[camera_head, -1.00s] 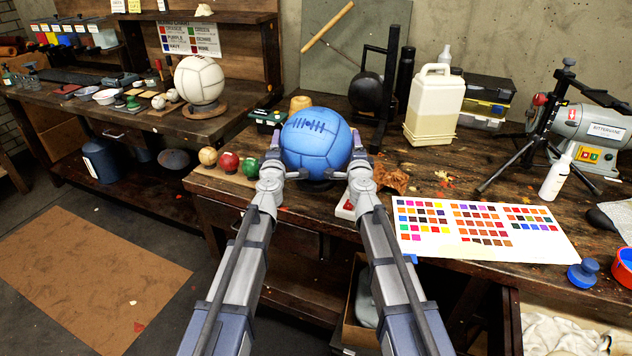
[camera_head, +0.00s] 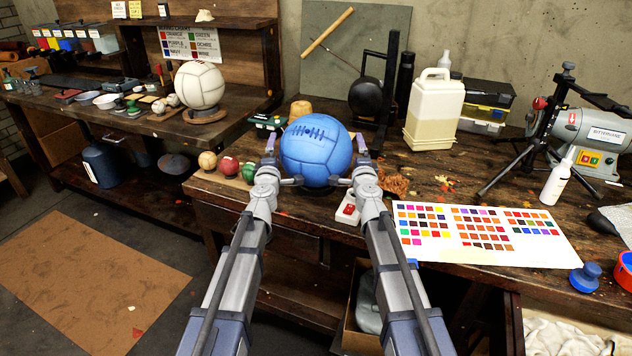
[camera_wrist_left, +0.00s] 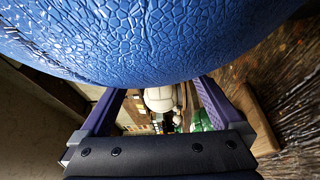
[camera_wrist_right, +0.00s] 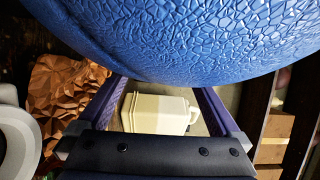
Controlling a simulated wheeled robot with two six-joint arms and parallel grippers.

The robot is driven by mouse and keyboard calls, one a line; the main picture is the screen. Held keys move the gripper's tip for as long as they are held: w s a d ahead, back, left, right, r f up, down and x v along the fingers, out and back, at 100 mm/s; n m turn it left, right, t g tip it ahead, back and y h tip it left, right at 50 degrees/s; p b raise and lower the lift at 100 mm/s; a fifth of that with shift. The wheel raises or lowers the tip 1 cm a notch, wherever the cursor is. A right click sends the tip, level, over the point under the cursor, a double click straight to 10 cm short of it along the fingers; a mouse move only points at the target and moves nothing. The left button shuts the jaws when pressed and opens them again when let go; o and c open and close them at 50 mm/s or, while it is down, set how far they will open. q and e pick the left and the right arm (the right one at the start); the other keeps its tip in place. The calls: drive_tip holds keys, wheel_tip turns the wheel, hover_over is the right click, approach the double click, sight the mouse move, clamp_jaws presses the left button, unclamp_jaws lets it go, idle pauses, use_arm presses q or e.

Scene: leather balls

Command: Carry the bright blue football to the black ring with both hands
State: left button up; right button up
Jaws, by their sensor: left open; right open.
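The bright blue football (camera_head: 316,150) sits at the front of the workbench, laces facing up and toward me. A dark rim (camera_head: 318,189) shows just under it; it looks like the black ring, mostly hidden by the ball. My left gripper (camera_head: 271,147) is open at the ball's left side, and my right gripper (camera_head: 361,148) is open at its right side. The jaws stand beside the ball, not closed around it. The ball fills the top of both the left wrist view (camera_wrist_left: 150,40) and the right wrist view (camera_wrist_right: 180,40). I cannot tell whether they touch it.
Small balls, including a red one (camera_head: 229,166), lie left of the football. A white device (camera_head: 347,211) and brown crumpled leather (camera_head: 395,181) lie close right. A white ball (camera_head: 200,85) rests on the left desk.

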use_arm(q)
drive_tip(key=shift+s, duration=0.1)
use_arm(e)
drive_tip(key=s, duration=1.2)
drive_tip(key=shift+s, duration=0.1)
use_arm(q)
drive_tip(key=s, duration=1.1)
drive_tip(key=shift+s, duration=0.4)
drive_tip(key=shift+w, duration=0.55)
use_arm(e)
drive_tip(key=w, duration=1.2)
drive_tip(key=shift+w, duration=0.1)
